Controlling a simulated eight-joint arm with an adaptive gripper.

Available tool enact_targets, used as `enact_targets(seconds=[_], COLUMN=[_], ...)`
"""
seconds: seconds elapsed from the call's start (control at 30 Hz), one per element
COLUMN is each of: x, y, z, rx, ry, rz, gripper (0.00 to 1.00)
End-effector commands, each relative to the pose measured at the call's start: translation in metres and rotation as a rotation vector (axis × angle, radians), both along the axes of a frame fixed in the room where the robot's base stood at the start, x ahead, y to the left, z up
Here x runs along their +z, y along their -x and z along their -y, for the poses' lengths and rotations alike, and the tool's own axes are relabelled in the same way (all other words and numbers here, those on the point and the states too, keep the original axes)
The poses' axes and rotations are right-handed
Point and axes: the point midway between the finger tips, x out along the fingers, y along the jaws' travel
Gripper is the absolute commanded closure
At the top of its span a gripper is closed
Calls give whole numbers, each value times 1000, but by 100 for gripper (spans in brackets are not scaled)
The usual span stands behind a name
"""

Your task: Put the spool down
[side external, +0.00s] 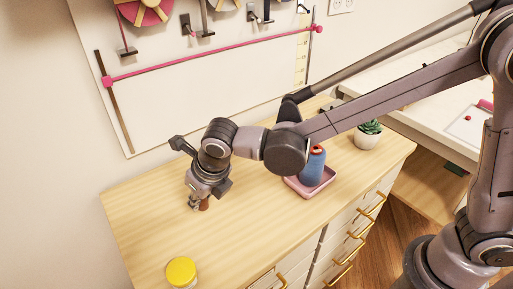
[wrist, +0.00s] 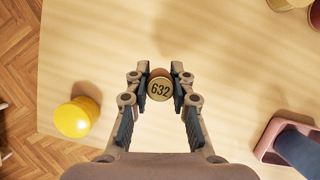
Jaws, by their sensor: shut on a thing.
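A small brown spool (side external: 204,204) with a tan round end marked 632 shows in the wrist view (wrist: 160,89) between my fingertips. My gripper (side external: 197,203) is shut on it, with one finger on each side, as the wrist view shows (wrist: 160,84). The spool is upright, low over the left part of the light wooden cabinet top (side external: 150,215). I cannot tell whether its bottom touches the wood.
A yellow-lidded jar (side external: 181,272) stands at the front edge, left in the wrist view (wrist: 77,117). A pink tray (side external: 325,180) holds a blue spool (side external: 312,168); a potted succulent (side external: 368,136) stands beyond. Red-topped items (wrist: 314,14) show in the wrist view's corner. Wood around my gripper is clear.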

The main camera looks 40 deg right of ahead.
Motion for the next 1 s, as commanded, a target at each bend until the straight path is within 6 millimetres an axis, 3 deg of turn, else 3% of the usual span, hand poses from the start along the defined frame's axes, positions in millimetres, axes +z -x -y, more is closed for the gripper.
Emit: enact_targets(seconds=[0.17, 0.5, 0.93, 0.97, 1.0], x=[-8, -44, -49, -49, -49], y=[1, 1, 1, 1, 1], z=[-9, -9, -8, -8, -8], rx=[0, 0, 0, 0, 0], ry=[1, 1, 1, 1, 1], rz=[0, 0, 0, 0, 0], gripper=[94, 94, 94, 69, 58])
